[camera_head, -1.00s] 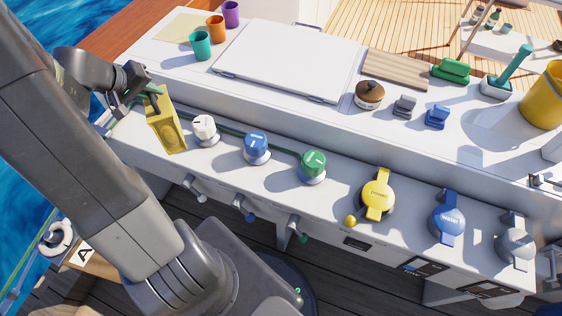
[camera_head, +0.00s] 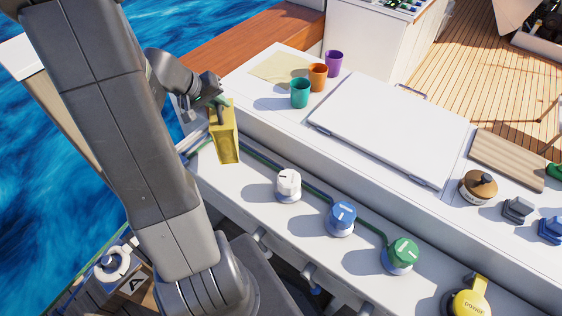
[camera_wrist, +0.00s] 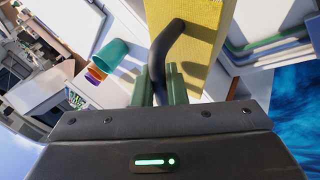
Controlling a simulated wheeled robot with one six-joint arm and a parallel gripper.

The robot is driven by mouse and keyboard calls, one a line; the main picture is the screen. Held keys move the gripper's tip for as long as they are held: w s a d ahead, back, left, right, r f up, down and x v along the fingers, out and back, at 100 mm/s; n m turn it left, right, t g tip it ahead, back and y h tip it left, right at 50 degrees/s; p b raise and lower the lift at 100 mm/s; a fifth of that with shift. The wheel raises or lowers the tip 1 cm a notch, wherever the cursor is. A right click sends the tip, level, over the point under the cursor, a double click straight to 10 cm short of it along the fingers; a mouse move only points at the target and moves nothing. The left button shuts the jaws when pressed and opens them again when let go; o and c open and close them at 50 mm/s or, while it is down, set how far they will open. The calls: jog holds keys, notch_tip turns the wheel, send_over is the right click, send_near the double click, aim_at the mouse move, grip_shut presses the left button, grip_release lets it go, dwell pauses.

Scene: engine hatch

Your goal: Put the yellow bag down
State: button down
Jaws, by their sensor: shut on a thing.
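The yellow bag (camera_head: 225,140) hangs from my gripper (camera_head: 219,101) at the left end of the white counter. Its upright, box-like body is above or against the counter's left part; I cannot tell whether its bottom touches. In the wrist view, the yellow bag (camera_wrist: 183,45) is beyond the jaws, and its dark curved handle (camera_wrist: 167,50) runs between the green fingers of my gripper (camera_wrist: 162,85). The jaws are shut on this handle. The bag's lower part is hidden in the wrist view.
Teal (camera_head: 300,93), orange (camera_head: 318,77) and purple (camera_head: 334,63) cups stand on the upper counter, right of the bag. White (camera_head: 288,184), blue (camera_head: 341,217) and green (camera_head: 401,254) knobs line the lower ledge. The white hatch lid (camera_head: 395,125) lies shut. Water lies left.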

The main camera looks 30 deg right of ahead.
notch_tip(320, 180, down, 10)
jog(key=shift+r+b, duration=0.1)
jog(key=shift+b, duration=0.5)
jog(key=shift+f+b, duration=0.3)
jog(key=shift+b, duration=0.05)
jog(key=c, duration=1.5)
grip_release()
jog(key=shift+s, duration=0.1)
jog(key=shift+o, duration=0.2)
jog(key=shift+r, duration=0.15)
jog(key=shift+a+r+p, duration=0.1)
jog(key=shift+r+p, duration=0.1)
jog(key=shift+p, duration=0.25)
jog(key=w+v, duration=0.1)
jog(key=v, duration=1)
jog(key=shift+s+a+r, duration=0.2)
jog(key=shift+s+r, duration=0.15)
jog(key=shift+s, duration=0.15)
